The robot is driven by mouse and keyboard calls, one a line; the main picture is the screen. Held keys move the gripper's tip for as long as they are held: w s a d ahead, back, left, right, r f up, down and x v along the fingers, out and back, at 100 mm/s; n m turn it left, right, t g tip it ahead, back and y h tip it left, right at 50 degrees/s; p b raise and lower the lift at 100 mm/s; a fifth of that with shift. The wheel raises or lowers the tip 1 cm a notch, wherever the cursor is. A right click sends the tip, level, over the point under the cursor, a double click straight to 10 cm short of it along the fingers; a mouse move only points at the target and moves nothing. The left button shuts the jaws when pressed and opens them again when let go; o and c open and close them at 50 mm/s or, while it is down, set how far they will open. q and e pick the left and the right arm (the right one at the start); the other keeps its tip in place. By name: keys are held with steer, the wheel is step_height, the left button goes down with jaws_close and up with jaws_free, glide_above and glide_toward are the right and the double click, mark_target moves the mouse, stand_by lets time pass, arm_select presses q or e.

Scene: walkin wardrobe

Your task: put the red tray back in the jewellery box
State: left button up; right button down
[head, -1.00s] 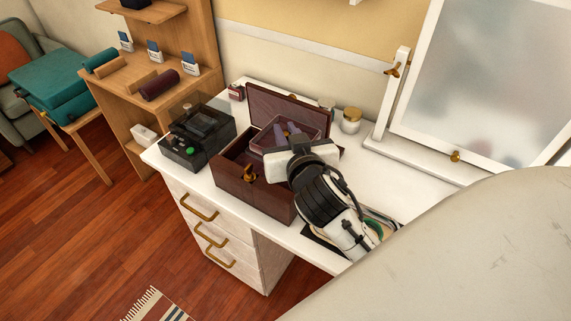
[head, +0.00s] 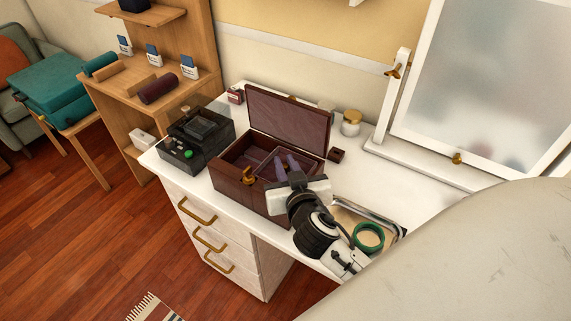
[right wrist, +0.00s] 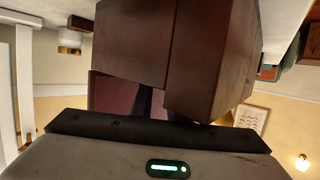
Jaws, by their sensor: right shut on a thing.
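The dark red-brown jewellery box (head: 237,189) stands on the white dressing table with its lid (head: 288,118) raised at the back. The red tray (head: 264,168) is at the box's open top, on its right side, and looks slightly tilted. I cannot tell whether it rests on anything inside. My right gripper (head: 287,163) reaches over the box's front right edge and is shut on the tray; its hand hides part of the tray and box front. The box looms large in the right wrist view (right wrist: 200,60). My left gripper is not in view.
A black case (head: 195,140) stands left of the box. A small brown box (head: 338,155) and a gold-lidded jar (head: 351,123) are to its right. An open tray with a green ring (head: 369,237) lies front right. A mirror (head: 480,80) stands at the right.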

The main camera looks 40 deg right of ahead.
mark_target(285, 168)
steer(key=shift+s+f+b, duration=0.1)
steer(key=shift+f+b, duration=0.35)
steer(key=shift+f, duration=0.15)
steer(key=c, duration=1.7)
jaws_free()
steer(key=shift+s+a+f, duration=0.1)
steer(key=shift+f, duration=0.1)
steer(key=shift+r, duration=0.1)
steer(key=shift+r+p, duration=0.3)
steer(key=shift+p, duration=0.2)
steer(key=shift+s+a+r, duration=0.15)
steer(key=shift+r, duration=0.05)
steer(key=v, duration=0.5)
steer(key=shift+s+a+r+b, duration=0.1)
steer(key=shift+s+r+b, duration=0.1)
steer(key=shift+s+b, duration=0.15)
steer(key=shift+s+a+r, duration=0.1)
steer(key=shift+s+r, duration=0.3)
steer(key=shift+s, duration=0.05)
